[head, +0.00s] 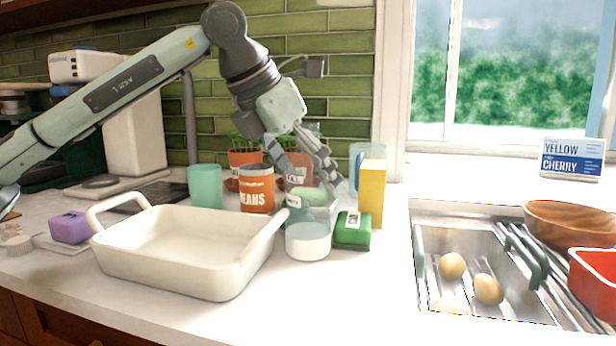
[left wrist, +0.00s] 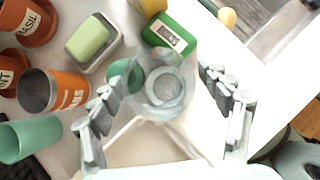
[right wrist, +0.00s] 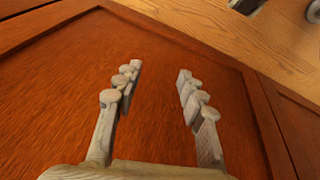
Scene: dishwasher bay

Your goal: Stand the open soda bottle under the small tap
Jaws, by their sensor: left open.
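I cannot make out an open soda bottle or a small tap in these views. My left gripper (head: 312,180) is open above the counter, over the group of small things beside the white dish. In the left wrist view its fingers (left wrist: 165,100) stand apart, with a clear round vessel (left wrist: 165,88) between them in the picture. A clear glass with whitish contents (head: 307,241) stands below the gripper in the head view. Nothing is held. My right gripper (right wrist: 158,95) is open and empty in front of a reddish wooden cabinet panel (right wrist: 50,90).
A white baking dish (head: 185,265) fills the front counter. Near the glass are a green box (head: 352,231), a yellow box (head: 371,193), green soap (left wrist: 90,40), an orange can (head: 257,190) and a teal cup (head: 204,186). The sink (head: 480,250) holds several potatoes.

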